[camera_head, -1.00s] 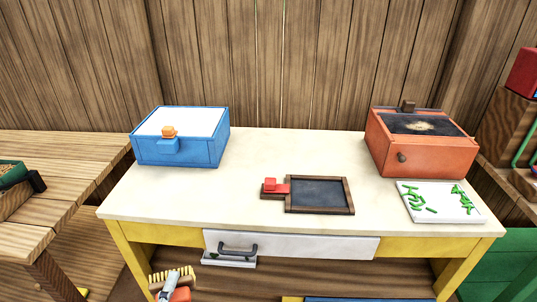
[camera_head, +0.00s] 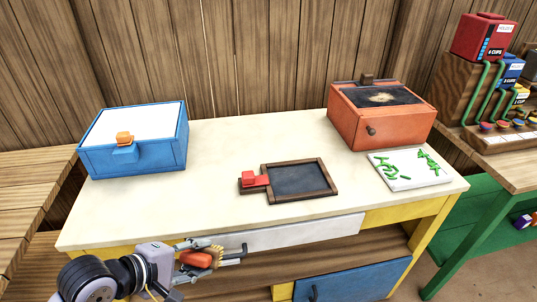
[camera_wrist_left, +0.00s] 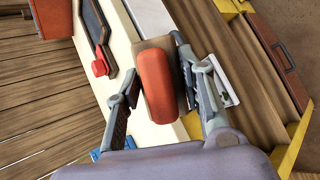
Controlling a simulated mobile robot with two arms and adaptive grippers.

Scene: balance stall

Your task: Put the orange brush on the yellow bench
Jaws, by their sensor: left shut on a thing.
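The orange brush (camera_head: 196,259) has an orange back and tan bristles. My left gripper (camera_head: 205,257) is shut on it and holds it in the air in front of the yellow bench's front edge, by the white drawer. In the left wrist view the orange back of the brush (camera_wrist_left: 156,82) sits between the two fingers (camera_wrist_left: 160,95). The yellow bench (camera_head: 225,195) has a cream top and yellow frame; the brush is apart from that top. My right gripper is not in view.
On the bench top are a blue box (camera_head: 135,140) at left, a dark framed slate (camera_head: 300,179) with a red block, an orange-red box (camera_head: 380,115), and a white tray (camera_head: 408,171) with green pieces. The front left and middle of the top are clear.

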